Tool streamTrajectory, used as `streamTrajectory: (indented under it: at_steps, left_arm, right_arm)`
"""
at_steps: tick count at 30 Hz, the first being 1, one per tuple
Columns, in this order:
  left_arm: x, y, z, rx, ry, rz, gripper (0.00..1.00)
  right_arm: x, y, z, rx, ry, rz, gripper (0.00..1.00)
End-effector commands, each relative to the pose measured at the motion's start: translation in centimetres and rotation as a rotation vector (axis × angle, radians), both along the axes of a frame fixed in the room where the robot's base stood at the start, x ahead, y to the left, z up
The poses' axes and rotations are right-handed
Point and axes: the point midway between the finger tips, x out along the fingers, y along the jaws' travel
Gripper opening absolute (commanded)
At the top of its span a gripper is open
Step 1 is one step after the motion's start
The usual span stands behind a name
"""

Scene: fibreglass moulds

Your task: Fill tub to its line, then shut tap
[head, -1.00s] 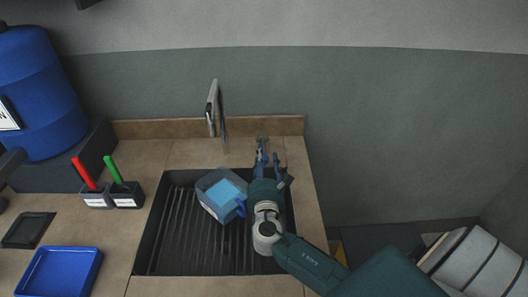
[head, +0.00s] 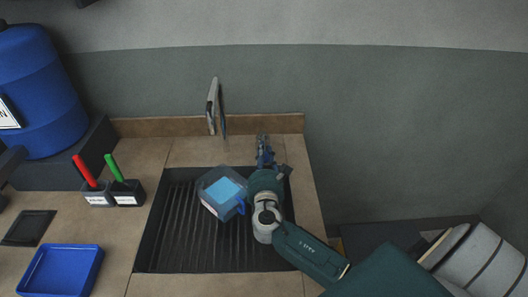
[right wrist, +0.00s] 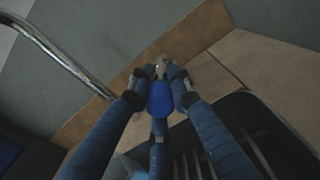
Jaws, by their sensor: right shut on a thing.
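The tub (head: 209,208) is a clear box with a blue handle and a pale label. It sits slightly turned in the dark sink and holds light blue liquid; I cannot make out its line. The curved metal tap spout (head: 212,105) stands behind the sink; I cannot tell whether water runs. My right gripper (head: 263,145) is at the sink's back right edge. In the right wrist view, its fingers (right wrist: 160,76) are closed around a small pale part, with a blue oval knob (right wrist: 160,99) between them, apparently the tap's lever. My left gripper is not in view.
The ribbed sink (head: 175,245) has free room left of the tub. A blue drum (head: 45,95) on a dark stand, two small holders (head: 127,194) with red and green handled tools, and a blue tray (head: 60,271) are at left. A wall closes the back.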

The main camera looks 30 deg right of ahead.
Motion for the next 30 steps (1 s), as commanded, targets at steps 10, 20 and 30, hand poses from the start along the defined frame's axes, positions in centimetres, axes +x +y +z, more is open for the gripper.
streamTrajectory:
  at_steps: [10, 20, 30]
  left_arm:
    - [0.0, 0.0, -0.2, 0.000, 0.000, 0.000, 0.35]
    - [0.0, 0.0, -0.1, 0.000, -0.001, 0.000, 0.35]
    - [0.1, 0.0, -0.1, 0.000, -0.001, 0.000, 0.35]
  right_arm:
    - [-0.9, -1.7, -0.3, -0.005, 0.005, 0.181, 0.00]
    - [-0.9, -1.7, -0.3, 0.001, 0.005, 0.202, 0.00]
    - [-0.8, -1.7, -0.1, 0.000, 0.003, 0.201, 0.40]
